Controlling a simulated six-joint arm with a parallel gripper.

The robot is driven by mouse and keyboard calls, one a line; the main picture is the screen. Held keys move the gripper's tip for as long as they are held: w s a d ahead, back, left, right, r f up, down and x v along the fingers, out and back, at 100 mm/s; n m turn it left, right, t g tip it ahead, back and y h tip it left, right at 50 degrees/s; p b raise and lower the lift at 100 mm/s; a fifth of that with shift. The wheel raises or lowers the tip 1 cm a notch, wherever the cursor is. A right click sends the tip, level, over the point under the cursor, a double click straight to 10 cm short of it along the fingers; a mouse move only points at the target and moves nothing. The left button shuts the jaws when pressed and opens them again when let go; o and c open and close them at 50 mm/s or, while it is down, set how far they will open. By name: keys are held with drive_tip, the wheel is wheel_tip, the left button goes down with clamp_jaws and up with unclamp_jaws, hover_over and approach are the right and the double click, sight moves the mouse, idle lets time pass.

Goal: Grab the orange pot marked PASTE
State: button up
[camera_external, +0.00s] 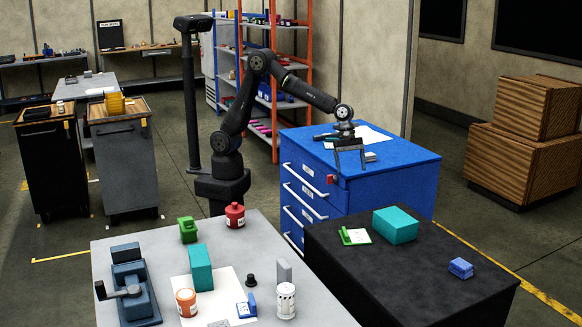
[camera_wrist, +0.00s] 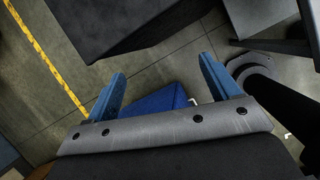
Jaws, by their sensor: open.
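An orange pot (camera_external: 186,303) with a pale label stands upright on the grey table at the front left in the external view; its lettering is too small to read. A red pot (camera_external: 235,215) with a narrower top stands farther back on that table. My gripper (camera_external: 350,168) is open and empty, above the blue drawer cabinet, far to the right of and behind the orange pot. In the wrist view its two blue fingers (camera_wrist: 162,68) are spread apart with nothing between them but the cabinet top and floor beyond. No pot shows in the wrist view.
On the grey table (camera_external: 262,232), a teal block (camera_external: 200,268) stands just behind the orange pot. A blue vise-like device (camera_external: 132,287) is left, a white perforated canister (camera_external: 286,300) right. The black table (camera_external: 425,275) and blue cabinet (camera_external: 395,165) stand to the right.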

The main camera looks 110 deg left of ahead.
drive_tip(key=s+d+m, duration=0.3)
drive_tip(key=d+m, duration=0.4)
drive_tip(key=d, duration=0.6)
drive_tip(key=s+d+m, duration=0.2)
drive_tip(key=d+m, duration=0.4)
drive_tip(key=d, duration=0.7)
drive_tip(key=s+d+m, duration=0.3)
drive_tip(key=d+m, duration=0.4)
drive_tip(key=d, duration=0.5)
drive_tip(key=s+d+m+h, duration=0.3)
drive_tip(key=s+d+m, duration=1.4)
drive_tip(key=s+d, duration=0.9)
approach(186, 291)
drive_tip(key=x, duration=0.3)
drive_tip(key=shift+x, duration=3.45)
drive_tip(key=shift+w+d, duration=0.1)
